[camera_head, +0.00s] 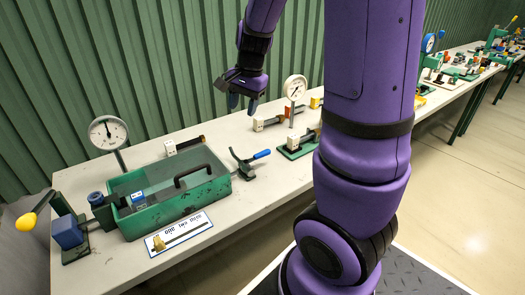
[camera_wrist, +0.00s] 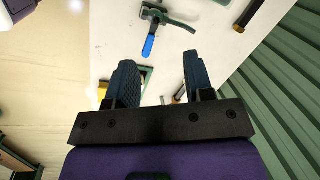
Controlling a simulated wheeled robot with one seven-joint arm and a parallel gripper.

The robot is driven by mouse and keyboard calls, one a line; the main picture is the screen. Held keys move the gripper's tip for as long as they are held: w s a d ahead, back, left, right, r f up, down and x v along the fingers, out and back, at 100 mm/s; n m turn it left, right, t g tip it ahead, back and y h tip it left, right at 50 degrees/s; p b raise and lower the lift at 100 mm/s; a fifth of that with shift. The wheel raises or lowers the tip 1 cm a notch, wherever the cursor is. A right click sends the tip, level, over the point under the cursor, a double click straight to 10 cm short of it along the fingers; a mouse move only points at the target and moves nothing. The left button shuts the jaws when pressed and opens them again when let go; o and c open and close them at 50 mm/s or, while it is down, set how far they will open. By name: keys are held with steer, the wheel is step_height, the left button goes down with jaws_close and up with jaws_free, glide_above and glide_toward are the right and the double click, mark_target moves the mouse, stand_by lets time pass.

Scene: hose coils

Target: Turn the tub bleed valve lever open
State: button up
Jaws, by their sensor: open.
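The green tub (camera_head: 137,222) stands on the left part of the bench, with a black bar handle on top. A dark green valve (camera_head: 243,165) sits at its right end, and its lever has a blue grip (camera_head: 262,154) pointing right. My gripper (camera_head: 243,104) is open and empty, above the bench behind the lever and apart from it. In the wrist view, the blue grip (camera_wrist: 149,46) shows beyond the fingertips (camera_wrist: 157,62), with the valve body (camera_wrist: 153,14) at the top edge. Nothing is between the fingers.
A dial gauge (camera_head: 108,133) stands behind the tub; another (camera_head: 294,88) stands right of my gripper. A yellow-knobbed lever (camera_head: 26,221) is at far left. A label card (camera_head: 179,233) lies before the tub. Green corrugated wall (camera_head: 120,60) backs the bench. Bench top right of the tub is partly clear.

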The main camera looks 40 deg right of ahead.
mark_target(262, 152)
steer(key=w+d+f+m+g+h, duration=0.1)
steer(key=w+d+f+m+g, duration=0.15)
steer(key=d+f+m, duration=0.6)
steer(key=f, duration=0.4)
steer(key=d+f+n, duration=0.1)
steer(key=f, duration=0.4)
steer(key=f+n, duration=0.1)
steer(key=f, duration=0.3)
steer(key=shift+w+d+f+t, duration=0.15)
steer(key=shift+d+f+t, duration=0.15)
steer(key=shift+t, duration=0.05)
jaws_close()
